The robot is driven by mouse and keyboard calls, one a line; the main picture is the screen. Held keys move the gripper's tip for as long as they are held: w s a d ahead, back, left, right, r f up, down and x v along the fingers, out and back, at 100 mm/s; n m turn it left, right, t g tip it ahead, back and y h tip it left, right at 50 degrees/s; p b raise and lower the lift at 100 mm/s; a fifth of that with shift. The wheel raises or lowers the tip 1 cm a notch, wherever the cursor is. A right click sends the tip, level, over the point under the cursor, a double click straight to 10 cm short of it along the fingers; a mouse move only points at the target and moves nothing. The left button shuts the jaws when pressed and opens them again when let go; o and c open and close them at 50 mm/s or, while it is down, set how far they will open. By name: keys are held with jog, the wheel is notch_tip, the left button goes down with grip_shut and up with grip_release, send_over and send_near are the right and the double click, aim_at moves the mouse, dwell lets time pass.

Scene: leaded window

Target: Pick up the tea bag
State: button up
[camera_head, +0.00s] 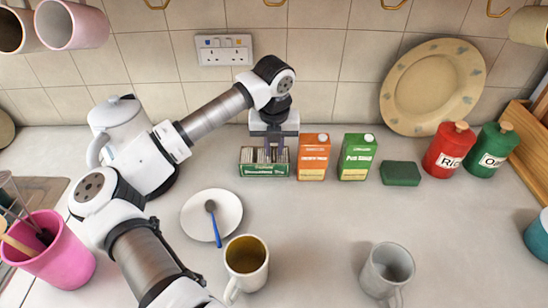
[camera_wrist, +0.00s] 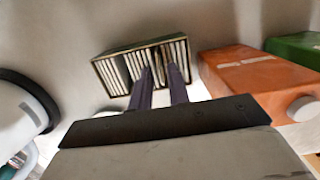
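The tea bags stand upright in a row inside a dark green box (camera_head: 265,169) against the back of the counter. In the wrist view the box (camera_wrist: 97,70) is open at the top, and the pale edges of several tea bags (camera_wrist: 118,70) show in it. My gripper (camera_head: 268,150) points down over the box. In the wrist view my gripper (camera_wrist: 160,74) has its two fingers apart, with the tips at the tea bags near the middle of the row. Whether a tea bag stands between the tips is hard to tell.
An orange carton (camera_head: 313,158), a green carton (camera_head: 357,157) and a green sponge (camera_head: 401,173) stand right of the box. A white kettle (camera_head: 118,118) is at left. A saucer (camera_head: 228,222) with a spoon, and two mugs (camera_head: 245,258) (camera_head: 386,270), stand in front.

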grip_shut()
jog(key=shift+r, duration=0.1)
dwell(0.4)
